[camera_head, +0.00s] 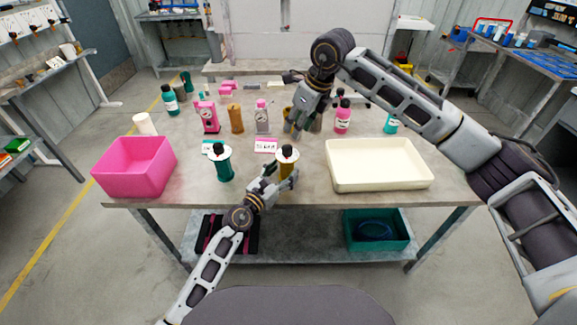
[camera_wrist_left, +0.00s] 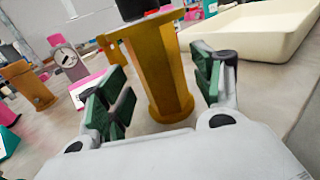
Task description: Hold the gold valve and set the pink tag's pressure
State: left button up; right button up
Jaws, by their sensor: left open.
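A teal valve (camera_head: 221,164) with its teal tag (camera_head: 207,147) stands left of the gold one. A pink bin (camera_head: 134,168) is at the left and a cream tray (camera_head: 380,176) at the right. A grey gauge (camera_head: 262,117) and several bottles stand behind.

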aim_at(288, 165)
pick_arm(q)
jog(key=shift+x, duration=1.75)
jog(key=c, duration=1.4)
pick_arm(e)
jog(key=shift+o, duration=1.9)
jog(key=shift+w+a+r+m+g+h, duration=0.5)
jog(key=shift+w+a+r+g+h, duration=0.1)
jog(key=shift+a+h, duration=0.2)
jog(key=shift+w+a+r+m+g+h, duration=0.5)
jog(key=shift+w+a+r+g+h, duration=0.1)
jog(key=shift+a+h, duration=0.2)
